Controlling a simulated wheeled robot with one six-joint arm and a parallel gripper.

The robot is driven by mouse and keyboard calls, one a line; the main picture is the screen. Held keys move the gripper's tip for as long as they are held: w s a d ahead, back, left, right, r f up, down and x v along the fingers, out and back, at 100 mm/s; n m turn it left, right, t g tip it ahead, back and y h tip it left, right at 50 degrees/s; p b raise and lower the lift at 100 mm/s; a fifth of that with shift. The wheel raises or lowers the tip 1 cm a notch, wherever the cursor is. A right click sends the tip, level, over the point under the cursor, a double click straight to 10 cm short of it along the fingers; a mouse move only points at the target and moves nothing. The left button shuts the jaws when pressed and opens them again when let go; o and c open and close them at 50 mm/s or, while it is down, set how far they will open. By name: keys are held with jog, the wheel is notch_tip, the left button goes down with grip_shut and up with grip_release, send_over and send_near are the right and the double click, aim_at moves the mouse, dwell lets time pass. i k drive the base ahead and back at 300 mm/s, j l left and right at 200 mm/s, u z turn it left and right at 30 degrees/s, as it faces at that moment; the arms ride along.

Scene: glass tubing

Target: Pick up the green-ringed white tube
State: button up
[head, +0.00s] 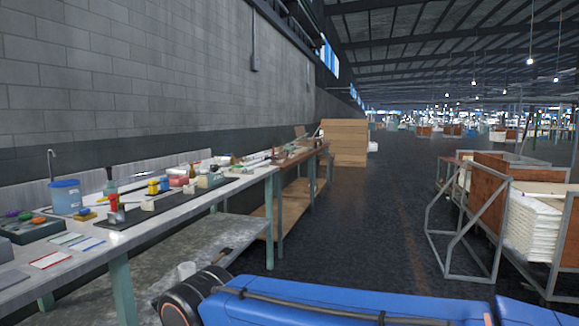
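I cannot make out a green ring on any white tube in the head view. Some long pale shapes (257,156) lie towards the far part of the workbench (232,186) on the left, too small to tell apart. My blue arm link with a black joint crosses the bottom of the view. My gripper is not in view.
The bench holds a blue bucket (66,196), a dark bottle (110,184), coloured blocks and flat cards. Wooden boxes (345,142) stand beyond it. A metal-framed cart (500,215) with white stacks is at right. The floor (375,215) between is clear.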

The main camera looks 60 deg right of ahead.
aim_at(256, 165)
jog(key=i+l+z, duration=0.25)
jog(key=z, duration=0.2)
jog(key=i+l+z, duration=0.25)
jog(key=z, duration=0.25)
jog(key=i+z, duration=0.3)
jog(key=z, duration=0.15)
jog(key=i+z, duration=0.15)
jog(key=i, duration=0.9)
